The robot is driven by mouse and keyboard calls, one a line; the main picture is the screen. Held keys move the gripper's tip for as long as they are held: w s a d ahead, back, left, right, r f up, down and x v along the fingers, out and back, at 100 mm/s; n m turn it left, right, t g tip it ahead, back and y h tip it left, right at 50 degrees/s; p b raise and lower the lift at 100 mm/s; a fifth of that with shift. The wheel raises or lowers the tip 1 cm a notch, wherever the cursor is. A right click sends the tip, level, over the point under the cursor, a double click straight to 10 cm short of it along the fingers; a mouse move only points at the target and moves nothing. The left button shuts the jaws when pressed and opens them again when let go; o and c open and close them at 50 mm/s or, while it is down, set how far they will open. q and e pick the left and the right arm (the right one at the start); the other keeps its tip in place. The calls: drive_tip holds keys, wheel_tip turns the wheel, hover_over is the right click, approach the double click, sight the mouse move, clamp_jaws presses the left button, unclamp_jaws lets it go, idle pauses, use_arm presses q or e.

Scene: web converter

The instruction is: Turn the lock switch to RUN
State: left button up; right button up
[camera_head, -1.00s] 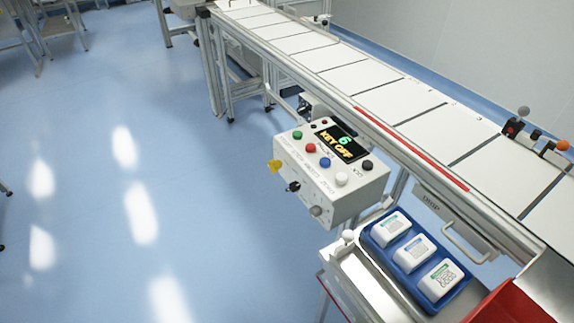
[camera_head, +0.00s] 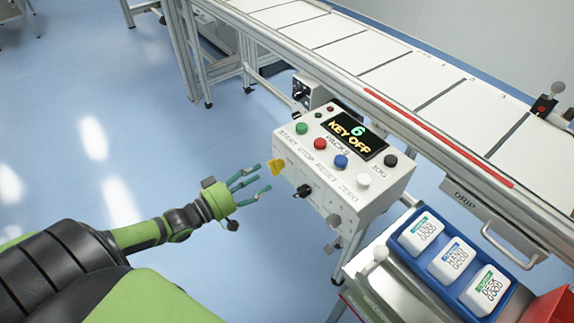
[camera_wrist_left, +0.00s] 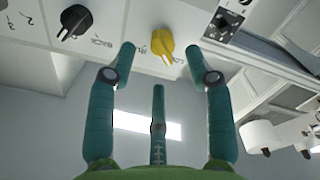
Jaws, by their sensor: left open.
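The control box (camera_head: 345,170) hangs at the conveyor's near side, and its display reads "6" and "KEY OFF". A yellow knob (camera_head: 279,167), which I take as the lock switch, sits at the left end of its front. In the left wrist view the yellow knob (camera_wrist_left: 161,41) shows between and beyond the fingertips, with partly hidden lettering beside it. My left gripper (camera_head: 262,179) is open and empty, just left of the knob; its spread teal fingers (camera_wrist_left: 161,52) do not visibly grip it. My right gripper is out of view.
A black knob (camera_head: 304,190) sits right of the yellow one, and also shows in the wrist view (camera_wrist_left: 75,21). Coloured buttons line the box top. The conveyor (camera_head: 400,75) runs behind. A blue tray (camera_head: 402,250) with white packs stands right. Floor at left is clear.

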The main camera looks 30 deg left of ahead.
sight(274, 168)
use_arm(q)
drive_tip(key=shift+x, duration=3.1)
clamp_jaws()
